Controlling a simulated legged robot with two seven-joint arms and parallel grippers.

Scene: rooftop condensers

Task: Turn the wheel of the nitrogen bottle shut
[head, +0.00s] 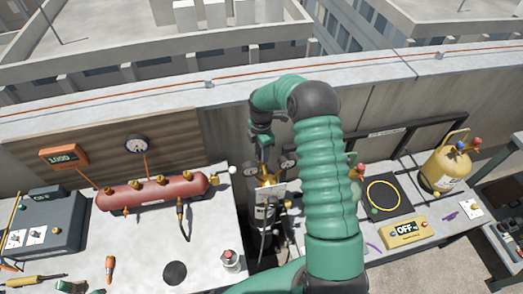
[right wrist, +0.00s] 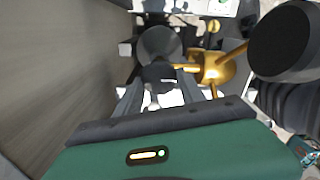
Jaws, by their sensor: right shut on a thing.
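The nitrogen bottle (head: 262,214) stands upright in the gap between the two tables, with a brass regulator (head: 268,180) and two round gauges at its top. My right arm reaches over from the front, and my right gripper (head: 262,148) points down at the bottle's top. In the right wrist view, my right gripper (right wrist: 160,88) is shut on the grey round wheel (right wrist: 159,42), beside the brass regulator (right wrist: 214,68) and a dark gauge (right wrist: 285,40). The fingertips partly hide the grip. In the head view the wheel is hidden by the gripper.
On the left table lie a red cylinder (head: 152,193) with brass fittings and a grey case (head: 45,222). On the right table stand a yellow bottle (head: 446,170) and a yellow box reading OFF (head: 404,232). A parapet wall (head: 390,100) runs behind.

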